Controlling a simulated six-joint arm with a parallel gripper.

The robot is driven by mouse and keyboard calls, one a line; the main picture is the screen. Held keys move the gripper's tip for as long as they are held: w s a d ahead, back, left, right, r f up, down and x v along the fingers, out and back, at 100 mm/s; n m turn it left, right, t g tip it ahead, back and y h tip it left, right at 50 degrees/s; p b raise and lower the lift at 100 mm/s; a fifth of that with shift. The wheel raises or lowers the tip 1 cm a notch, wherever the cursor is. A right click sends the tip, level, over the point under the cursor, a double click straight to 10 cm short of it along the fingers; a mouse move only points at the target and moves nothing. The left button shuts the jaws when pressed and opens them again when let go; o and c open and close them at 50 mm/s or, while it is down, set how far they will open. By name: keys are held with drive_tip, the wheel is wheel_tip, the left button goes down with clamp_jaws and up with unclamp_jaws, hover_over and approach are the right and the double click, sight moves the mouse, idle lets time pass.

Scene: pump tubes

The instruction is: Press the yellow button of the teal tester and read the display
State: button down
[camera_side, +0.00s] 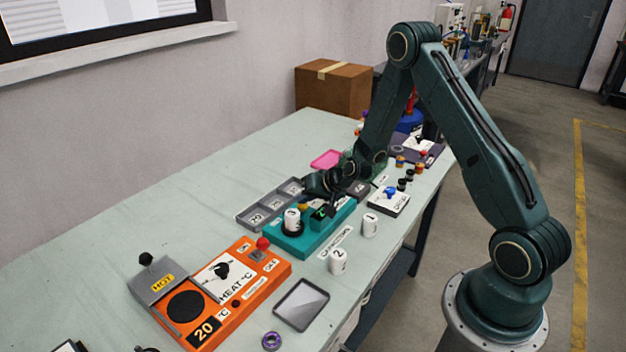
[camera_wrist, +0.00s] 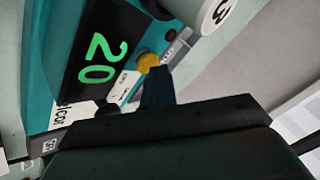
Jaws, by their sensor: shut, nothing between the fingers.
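The teal tester (camera_side: 285,246) stands mid-table, with a white cylinder marked 3 (camera_side: 292,219) upright in its dark round seat. The cylinder's top also shows in the wrist view (camera_wrist: 218,14). The tester's dark display (camera_wrist: 105,50) shows a green 20, turned sideways in the wrist view. The yellow button (camera_wrist: 148,61) is beside the display. My gripper (camera_wrist: 157,78) is shut and empty, and its tip is at the button's edge; I cannot tell whether it touches. In the side view, my gripper (camera_side: 318,192) is low over the tester and partly hides the display.
White cylinders marked 1 (camera_side: 370,225) and 2 (camera_side: 338,262) stand in front of the tester. A grey compartment tray (camera_side: 250,217) lies behind it. An orange heater (camera_side: 262,285) reading 20 is at the front left, near an empty grey tray (camera_side: 302,304).

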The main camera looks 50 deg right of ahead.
sight(306, 206)
drive_tip(key=shift+r, duration=0.5)
drive_tip(key=shift+r, duration=2.9)
